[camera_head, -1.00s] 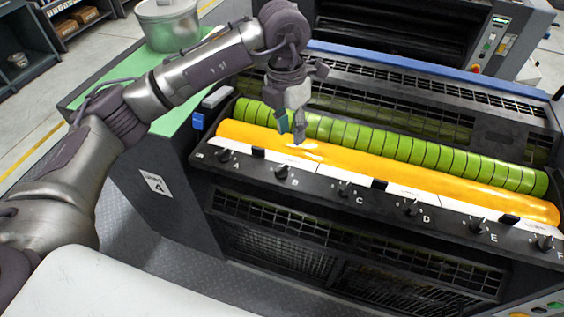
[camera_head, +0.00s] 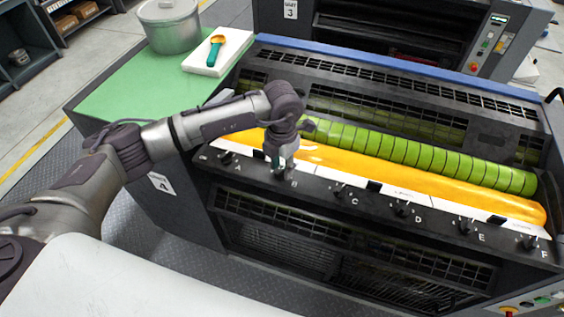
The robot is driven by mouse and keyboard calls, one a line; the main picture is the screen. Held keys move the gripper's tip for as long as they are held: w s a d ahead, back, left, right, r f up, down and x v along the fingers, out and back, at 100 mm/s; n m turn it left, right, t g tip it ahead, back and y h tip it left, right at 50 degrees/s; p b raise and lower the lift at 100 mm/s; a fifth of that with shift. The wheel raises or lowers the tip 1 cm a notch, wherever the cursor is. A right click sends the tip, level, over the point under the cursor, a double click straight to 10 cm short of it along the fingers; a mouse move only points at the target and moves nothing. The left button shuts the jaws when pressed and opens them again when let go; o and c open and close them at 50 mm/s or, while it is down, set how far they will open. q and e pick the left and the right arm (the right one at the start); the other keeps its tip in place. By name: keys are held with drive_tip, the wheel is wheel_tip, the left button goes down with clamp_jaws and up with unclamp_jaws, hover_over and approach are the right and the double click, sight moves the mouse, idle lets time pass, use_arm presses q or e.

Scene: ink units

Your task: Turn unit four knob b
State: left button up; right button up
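Ink unit four (camera_head: 345,235) carries a row of small black knobs lettered A to F along its front ledge. Knob B (camera_head: 280,177) is second from the left and is mostly hidden by my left gripper (camera_head: 281,166). The gripper points down at the knob, with its fingertips at or just above it. I cannot tell whether the fingers touch or grip the knob. Knob A (camera_head: 226,158) is to the left and knob C (camera_head: 339,191) to the right, both uncovered. My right gripper is not in view.
An orange roller (camera_head: 430,190) and a green segmented roller (camera_head: 430,155) run behind the knobs. A green-topped cabinet (camera_head: 125,98) at left holds a metal pot (camera_head: 170,30) and a white board (camera_head: 207,63) with a teal-handled scoop. Unit three stands behind.

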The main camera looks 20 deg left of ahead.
use_arm(q)
drive_tip(key=shift+f, duration=0.15)
clamp_jaws()
idle(0.4)
